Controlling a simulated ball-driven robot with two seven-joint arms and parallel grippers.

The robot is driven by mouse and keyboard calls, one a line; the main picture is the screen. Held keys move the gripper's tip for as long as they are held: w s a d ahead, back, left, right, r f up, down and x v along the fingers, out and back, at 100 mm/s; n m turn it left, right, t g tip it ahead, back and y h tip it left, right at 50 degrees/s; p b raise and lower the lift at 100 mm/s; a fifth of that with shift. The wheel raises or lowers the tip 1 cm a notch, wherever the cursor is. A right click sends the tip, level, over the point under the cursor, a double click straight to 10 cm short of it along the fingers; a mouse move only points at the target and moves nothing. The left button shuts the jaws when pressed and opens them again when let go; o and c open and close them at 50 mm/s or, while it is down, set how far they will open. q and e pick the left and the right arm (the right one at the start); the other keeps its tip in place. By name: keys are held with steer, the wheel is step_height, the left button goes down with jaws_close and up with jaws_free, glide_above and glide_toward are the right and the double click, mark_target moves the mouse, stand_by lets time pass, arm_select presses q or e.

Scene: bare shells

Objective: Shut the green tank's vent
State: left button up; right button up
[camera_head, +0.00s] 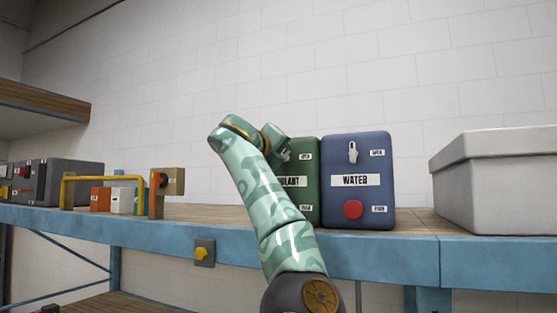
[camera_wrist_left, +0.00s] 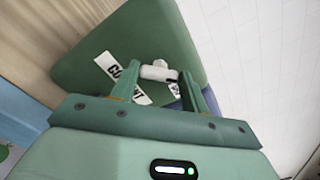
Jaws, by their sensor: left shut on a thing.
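The green tank (camera_head: 309,185) stands on the shelf, its left part hidden behind my left arm. Its label shows only in part. In the left wrist view the green tank (camera_wrist_left: 90,75) fills the area ahead, with a white label. My left gripper (camera_wrist_left: 162,78) is at the tank's front. Its fingers are shut on a white vent lever (camera_wrist_left: 157,71) on the tank face. In the head view my left gripper (camera_head: 283,146) is at the tank's upper left, and the lever is hidden there. My right gripper is not in view.
A blue tank (camera_head: 371,195) labelled WATER stands close on the right, with a white lever and a red knob (camera_head: 353,209). A large grey box (camera_head: 490,185) is farther right. A yellow rail (camera_head: 88,179) and small blocks stand on the left. Bare shelf lies between.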

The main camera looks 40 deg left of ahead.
arm_select(q)
steer(key=shift+a+n, duration=0.1)
steer(key=shift+n, duration=4.2)
steer(key=shift+f, duration=0.1)
steer(key=o, duration=1)
steer(key=shift+s, duration=0.1)
steer(key=b+v, duration=0.8)
steer(key=v, duration=0.8)
steer(key=shift+s, duration=0.2)
